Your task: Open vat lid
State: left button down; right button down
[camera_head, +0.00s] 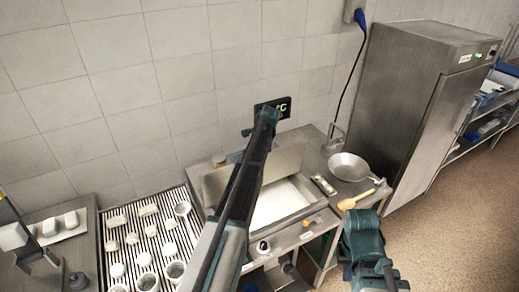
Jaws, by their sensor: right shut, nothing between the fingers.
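The steel vat (305,211) stands in the middle, with a white surface (275,206) showing inside it. Its flat metal lid (285,160) stands raised along the back edge, leaning toward the wall. My right gripper (361,234), a teal body, is at the lower right, in front of and to the right of the vat, apart from the lid. It is shut and empty.
A slatted drain table (149,233) with several white pieces and cups is on the left. A pan (349,166) and a wooden spoon (356,200) lie right of the vat. A steel cabinet (412,100) stands behind. The floor (450,230) at right is clear.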

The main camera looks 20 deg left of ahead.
dwell(0.3)
pick_arm(q)
jog(key=c, duration=0.8)
grip_release()
jog(key=p+v, duration=0.6)
jog(key=v, duration=0.1)
jog(key=shift+r+p, duration=0.25)
jog(key=shift+p, duration=0.15)
